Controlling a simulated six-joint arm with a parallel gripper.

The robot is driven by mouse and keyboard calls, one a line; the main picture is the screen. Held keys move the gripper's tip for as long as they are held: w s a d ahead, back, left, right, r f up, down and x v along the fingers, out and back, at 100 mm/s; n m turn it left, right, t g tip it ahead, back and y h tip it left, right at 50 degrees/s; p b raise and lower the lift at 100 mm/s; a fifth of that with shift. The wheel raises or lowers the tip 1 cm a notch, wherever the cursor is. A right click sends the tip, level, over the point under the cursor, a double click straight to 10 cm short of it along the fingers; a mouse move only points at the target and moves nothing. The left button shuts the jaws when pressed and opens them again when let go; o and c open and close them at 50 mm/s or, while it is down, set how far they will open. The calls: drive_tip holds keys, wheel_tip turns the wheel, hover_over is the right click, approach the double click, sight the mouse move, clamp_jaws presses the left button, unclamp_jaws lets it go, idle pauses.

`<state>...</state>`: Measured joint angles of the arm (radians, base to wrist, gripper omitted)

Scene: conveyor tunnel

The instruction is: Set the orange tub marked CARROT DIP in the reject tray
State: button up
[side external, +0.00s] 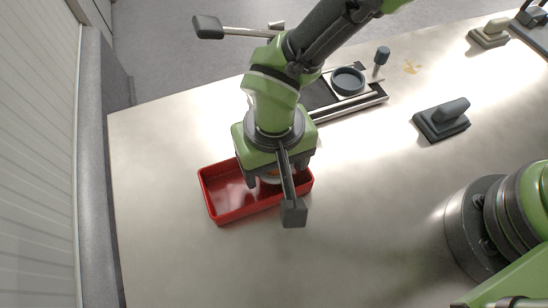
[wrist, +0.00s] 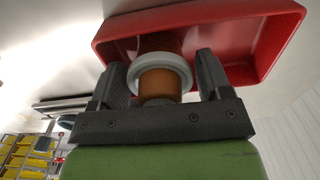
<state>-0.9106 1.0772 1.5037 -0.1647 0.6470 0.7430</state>
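The red tray (side external: 235,213) lies on the pale worktop below my gripper (side external: 277,180), and its wall fills the top of the wrist view (wrist: 262,30). My gripper points down over the right part of the tray. In the wrist view, an orange tub (wrist: 160,46) with a white rim (wrist: 162,72) sits between the two dark fingers of my gripper (wrist: 162,70). Only a sliver of the tub shows in the side view. Its label cannot be read, and I cannot tell whether it touches the tray floor.
A dark fixture with a round dish (side external: 348,80) stands behind my gripper, near a dark knob (side external: 381,56). The worktop (side external: 160,200) is clear left of the tray.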

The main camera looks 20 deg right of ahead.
wheel_tip(320, 180, up, 12)
drive_tip(key=shift+r, duration=0.2)
idle(0.4)
drive_tip(key=shift+d, duration=0.1)
drive_tip(key=w+d+r+m+t+y, duration=0.2)
drive_tip(key=d+r, duration=1)
drive_tip(key=d, duration=0.1)
drive_tip(key=s+d+r+m+t, duration=0.1)
drive_tip(key=s+d+r+t, duration=0.1)
drive_tip(key=s+d, duration=0.3)
drive_tip(key=s+d+r+m+t, duration=0.1)
drive_tip(key=s+d+r+t, duration=0.1)
drive_tip(key=s+d, duration=0.3)
drive_tip(key=d+t, duration=0.1)
drive_tip(key=d, duration=0.2)
